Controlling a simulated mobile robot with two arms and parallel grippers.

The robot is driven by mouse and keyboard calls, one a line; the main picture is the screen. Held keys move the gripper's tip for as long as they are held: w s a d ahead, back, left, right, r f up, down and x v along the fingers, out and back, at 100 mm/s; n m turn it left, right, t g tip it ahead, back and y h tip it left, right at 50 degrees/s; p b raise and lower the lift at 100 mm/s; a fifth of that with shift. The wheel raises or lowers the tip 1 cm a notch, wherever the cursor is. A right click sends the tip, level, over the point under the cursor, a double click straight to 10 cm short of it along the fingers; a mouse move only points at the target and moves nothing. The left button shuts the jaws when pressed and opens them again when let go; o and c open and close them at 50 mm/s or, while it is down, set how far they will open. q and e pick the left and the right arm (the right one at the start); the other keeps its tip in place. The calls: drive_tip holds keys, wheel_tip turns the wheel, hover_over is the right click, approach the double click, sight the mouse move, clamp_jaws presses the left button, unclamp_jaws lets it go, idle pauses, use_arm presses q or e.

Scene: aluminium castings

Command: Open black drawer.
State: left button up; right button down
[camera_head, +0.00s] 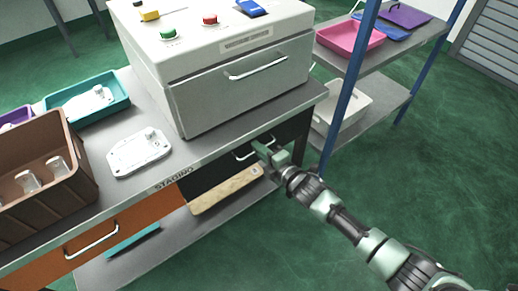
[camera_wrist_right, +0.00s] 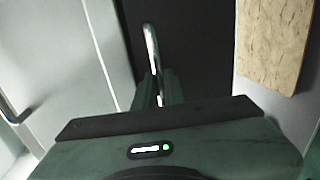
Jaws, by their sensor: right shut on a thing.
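The black drawer (camera_head: 212,174) sits under the edge of the grey table, and its front looks about flush with that edge. Its silver bar handle (camera_head: 241,155) shows just left of my right gripper (camera_head: 264,151). In the right wrist view the handle (camera_wrist_right: 151,45) runs down between the fingers of my right gripper (camera_wrist_right: 158,90), against the dark drawer front (camera_wrist_right: 195,45). My right gripper is shut on the handle, and its grip is partly hidden. My left gripper is not in view.
An orange drawer (camera_head: 128,226) is to the left. A wooden board (camera_head: 228,190) lies on the lower shelf (camera_head: 165,243). A white machine (camera_head: 245,95) stands on the table. A blue rack post (camera_head: 346,95) rises close right of my gripper. The green floor in front is clear.

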drive_tip(key=shift+s, duration=0.15)
drive_tip(key=f+p+v, duration=0.3)
drive_tip(key=p+v, duration=0.1)
drive_tip(key=v, duration=1)
drive_tip(key=s+f+p+v, duration=0.1)
drive_tip(key=f+p+v, duration=0.2)
drive_tip(key=v, duration=1.2)
drive_tip(key=shift+d+p, duration=0.35)
drive_tip(key=shift+p, duration=0.05)
drive_tip(key=c, duration=1.5)
unclamp_jaws()
drive_tip(key=b+v, duration=0.1)
drive_tip(key=v, duration=0.6)
drive_tip(key=shift+s+d, duration=0.2)
drive_tip(key=shift+s, duration=0.1)
